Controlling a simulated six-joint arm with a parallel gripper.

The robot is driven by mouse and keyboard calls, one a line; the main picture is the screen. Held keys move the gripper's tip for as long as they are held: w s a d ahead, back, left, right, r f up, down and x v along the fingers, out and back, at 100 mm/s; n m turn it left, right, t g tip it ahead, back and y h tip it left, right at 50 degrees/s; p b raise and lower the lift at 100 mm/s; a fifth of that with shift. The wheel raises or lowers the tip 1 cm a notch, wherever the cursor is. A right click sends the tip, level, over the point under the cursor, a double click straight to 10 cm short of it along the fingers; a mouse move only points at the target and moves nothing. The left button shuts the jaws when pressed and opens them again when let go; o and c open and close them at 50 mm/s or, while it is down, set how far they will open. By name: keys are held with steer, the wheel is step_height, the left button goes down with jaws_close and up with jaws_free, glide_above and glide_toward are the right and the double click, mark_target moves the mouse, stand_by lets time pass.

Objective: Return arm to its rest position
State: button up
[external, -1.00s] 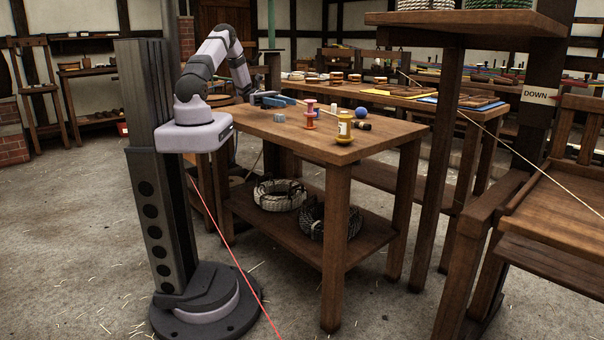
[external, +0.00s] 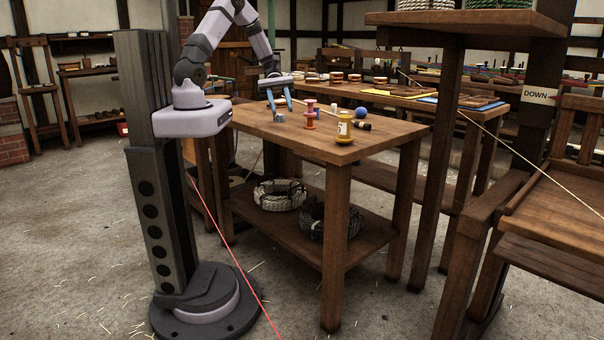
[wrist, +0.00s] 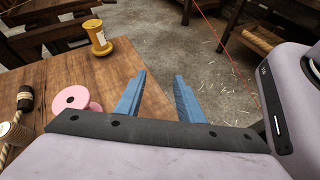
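My gripper (external: 280,101) is raised above the left part of the wooden table (external: 375,141), its two blue fingers pointing down. In the wrist view the fingers (wrist: 160,95) stand apart with nothing between them. My arm is bent upward from its carriage on the column, with its upper part near the top edge of the external view.
Rope coils (external: 280,194) lie on the lower shelf. A red line (external: 235,262) runs down to the floor.

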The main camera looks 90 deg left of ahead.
steer(key=s+d+r+m+g+y+p, duration=0.1)
steer(key=s+d+r+m+y+p, duration=0.2)
steer(key=m, duration=0.7)
steer(key=s+d+r+m+g+y+p, duration=0.2)
steer(key=d+r+m+y+p, duration=0.3)
steer(key=m+y, duration=0.4)
steer(key=shift+s+d+m+p, duration=0.4)
steer(key=shift+s+d+p, duration=0.25)
steer(key=shift+p, duration=0.6)
